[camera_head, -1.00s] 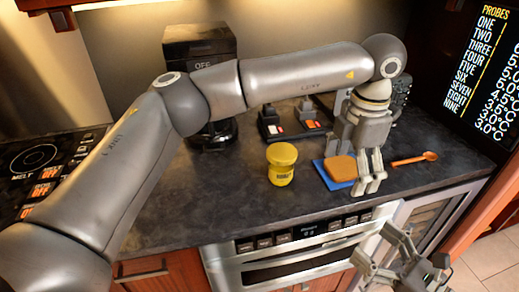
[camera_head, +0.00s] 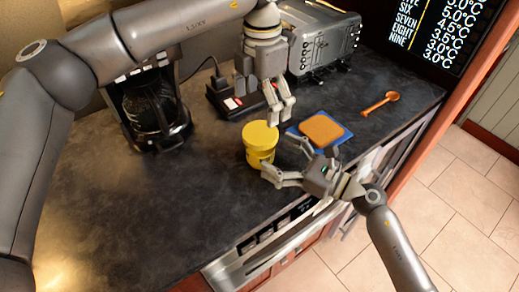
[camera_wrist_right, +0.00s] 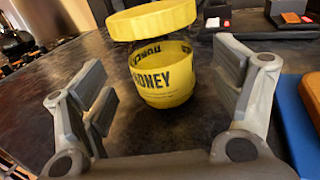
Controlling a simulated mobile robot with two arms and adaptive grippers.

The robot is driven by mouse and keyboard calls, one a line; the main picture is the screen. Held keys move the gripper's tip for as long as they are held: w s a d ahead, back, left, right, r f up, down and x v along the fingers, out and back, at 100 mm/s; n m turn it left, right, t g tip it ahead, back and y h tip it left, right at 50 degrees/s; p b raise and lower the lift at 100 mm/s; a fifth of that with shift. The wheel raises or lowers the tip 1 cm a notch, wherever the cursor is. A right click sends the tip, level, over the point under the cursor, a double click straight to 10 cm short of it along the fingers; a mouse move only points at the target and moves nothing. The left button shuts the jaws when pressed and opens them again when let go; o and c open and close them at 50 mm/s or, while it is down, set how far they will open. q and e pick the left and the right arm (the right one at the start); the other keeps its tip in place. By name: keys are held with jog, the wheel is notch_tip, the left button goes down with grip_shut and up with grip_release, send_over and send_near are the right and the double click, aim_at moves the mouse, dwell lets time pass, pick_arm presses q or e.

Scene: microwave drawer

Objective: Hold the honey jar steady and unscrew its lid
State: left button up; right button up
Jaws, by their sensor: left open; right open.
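The honey jar (camera_head: 259,154) stands upright on the dark counter with its yellow lid (camera_head: 260,135) on top. My right gripper (camera_head: 284,157) is open at counter height, with its fingers reaching toward the jar from the right. In the right wrist view the jar (camera_wrist_right: 165,80), with a yellow HONEY label and a wide lid (camera_wrist_right: 150,20), shows between and beyond the open fingers. I cannot tell whether a finger touches it. My left gripper (camera_head: 281,110) is open and empty, pointing down above and just right of the lid, apart from it.
A toaster (camera_head: 325,45), a coffee maker (camera_head: 150,110) and an orange spoon (camera_head: 380,103) stand or lie around. The counter left of the jar is clear.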

aim_at(272, 152)
pick_arm(q)
jog(key=shift+w+a, duration=0.15)
jog(key=shift+a, duration=0.05)
pick_arm(e)
jog(key=x, duration=0.4)
jog(key=shift+a, duration=0.15)
pick_arm(q)
jog(key=shift+d, duration=0.1)
pick_arm(e)
jog(key=shift+w+a, duration=0.25)
jog(key=shift+a, duration=0.1)
